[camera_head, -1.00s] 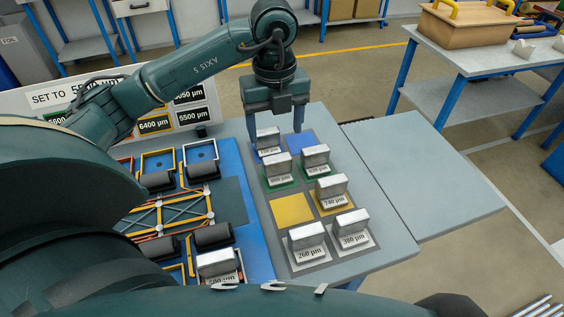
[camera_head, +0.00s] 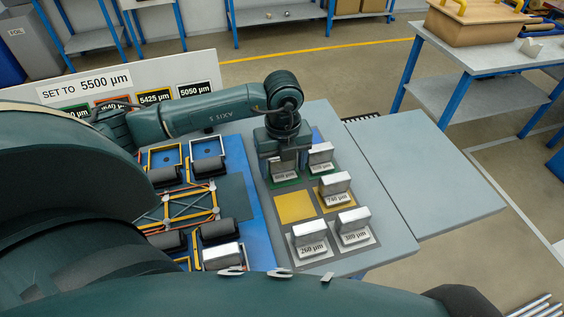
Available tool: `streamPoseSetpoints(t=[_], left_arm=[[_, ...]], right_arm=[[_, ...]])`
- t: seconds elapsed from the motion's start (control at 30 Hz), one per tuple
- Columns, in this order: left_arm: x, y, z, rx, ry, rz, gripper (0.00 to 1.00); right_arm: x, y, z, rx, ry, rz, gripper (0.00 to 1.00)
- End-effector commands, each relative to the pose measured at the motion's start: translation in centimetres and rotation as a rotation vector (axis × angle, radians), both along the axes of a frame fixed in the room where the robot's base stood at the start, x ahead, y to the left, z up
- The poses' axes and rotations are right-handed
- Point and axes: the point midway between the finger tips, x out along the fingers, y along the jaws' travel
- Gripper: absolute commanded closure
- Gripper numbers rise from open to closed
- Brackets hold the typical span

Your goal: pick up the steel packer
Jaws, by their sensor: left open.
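Several silver steel packers stand upright on coloured pads on the grey bench. My left gripper (camera_head: 285,168) is open and low over the left green pad, pointing down. The steel packer there (camera_head: 286,167) shows between its fingers, with its label just in front; I cannot tell whether the fingers touch it. A steel packer (camera_head: 321,152) stands to its right on the other green pad. Others stand on the right yellow pad (camera_head: 335,183) and on the grey pads (camera_head: 309,233) (camera_head: 353,220). My right gripper is not in view.
The left yellow pad (camera_head: 295,207) is bare. A blue fixture board (camera_head: 249,225) with black rollers and another silver block (camera_head: 222,256) lies left. A sign reading "SET TO 5500 µm" (camera_head: 84,84) stands behind. The grey side table (camera_head: 425,175) at right is clear.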

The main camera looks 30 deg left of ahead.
Motion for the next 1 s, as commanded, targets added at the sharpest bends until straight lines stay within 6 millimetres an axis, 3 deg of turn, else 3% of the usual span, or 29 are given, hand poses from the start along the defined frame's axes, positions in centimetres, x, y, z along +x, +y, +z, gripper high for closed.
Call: streamPoseSetpoints(t=[0.13, 0.6, 0.87, 1.0], left_arm=[[0.0, 0.0, 0.0, 0.0, 0.0, 0.0, 0.32], [0.0, 0.0, 0.0, 0.0, 0.0, 0.0, 0.7], [0.1, 0.0, 0.3, -0.001, -0.003, 0.0, 0.71], [0.2, 0.0, 1.9, -0.002, -0.007, 0.001, 0.71]], right_arm=[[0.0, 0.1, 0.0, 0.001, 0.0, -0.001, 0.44], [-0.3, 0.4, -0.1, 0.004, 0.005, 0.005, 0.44], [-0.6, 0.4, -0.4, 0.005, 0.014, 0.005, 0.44], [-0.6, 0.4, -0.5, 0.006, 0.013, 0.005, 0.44]])
